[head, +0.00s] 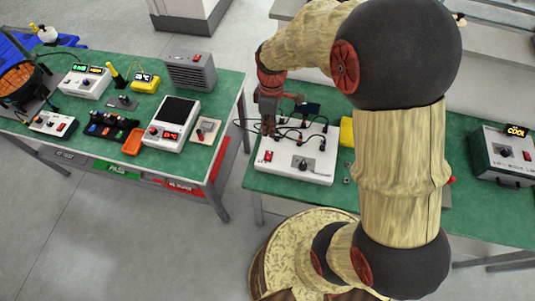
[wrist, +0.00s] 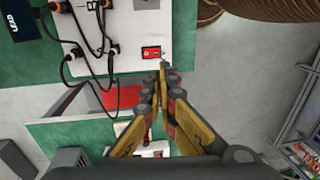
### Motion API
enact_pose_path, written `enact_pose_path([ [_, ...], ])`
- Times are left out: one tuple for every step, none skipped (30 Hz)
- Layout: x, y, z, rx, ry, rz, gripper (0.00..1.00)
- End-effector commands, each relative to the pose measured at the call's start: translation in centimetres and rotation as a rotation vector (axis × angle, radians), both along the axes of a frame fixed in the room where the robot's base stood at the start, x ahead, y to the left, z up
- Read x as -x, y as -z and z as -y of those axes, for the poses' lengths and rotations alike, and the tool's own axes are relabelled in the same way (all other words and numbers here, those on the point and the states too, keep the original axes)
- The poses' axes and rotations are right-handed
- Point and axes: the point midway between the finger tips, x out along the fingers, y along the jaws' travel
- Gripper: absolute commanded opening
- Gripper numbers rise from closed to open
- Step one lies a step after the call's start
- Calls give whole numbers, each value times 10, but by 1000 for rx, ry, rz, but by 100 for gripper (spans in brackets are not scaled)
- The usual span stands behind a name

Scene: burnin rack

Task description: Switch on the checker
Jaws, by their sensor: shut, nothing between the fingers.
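A white box with black leads plugged into its top (head: 297,154), which I take to be the checker, stands on the right-hand green bench. It has a red rocker switch (head: 268,156) near its front left corner and a black knob (head: 302,165). My gripper (wrist: 162,70) is shut and empty, pointing at the switch edge; contact cannot be told. My gripper (head: 268,128) shows above the box's left side. The rocker's position is unclear.
Loose black cables (wrist: 103,45) loop beside the switch. A yellow item (head: 346,132) sits right of the box, partly behind my arm. A dark unit reading "COOL" (head: 504,158) stands further right. The left bench (head: 222,92) holds several devices; an aisle separates the benches.

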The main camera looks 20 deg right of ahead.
Motion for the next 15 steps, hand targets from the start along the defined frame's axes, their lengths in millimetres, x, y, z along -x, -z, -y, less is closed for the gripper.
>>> enact_pose_path([
  [0, 0, 0, 0, 1, 0, 0],
  [0, 0, 0, 0, 1, 0, 0],
  [0, 0, 0, 0, 1, 0, 0],
  [0, 0, 0, 0, 1, 0, 0],
  [0, 0, 0, 0, 1, 0, 0],
  [0, 1, 0, 0, 2, 0, 0],
  [0, 3, 0, 0, 2, 0, 0],
  [1, 5, 0, 0, 2, 0, 0],
  [1, 8, -1, 0, 2, -2, 0],
  [2, 12, -1, 0, 2, -2, 0],
  [2, 16, -1, 1, 2, -3, 0],
  [3, 22, -2, 0, 2, -4, 0],
  [4, 27, -2, 1, 2, -3, 0],
  [4, 32, -2, 1, 2, -3, 0],
  [5, 40, -3, 0, 2, -5, 0],
])
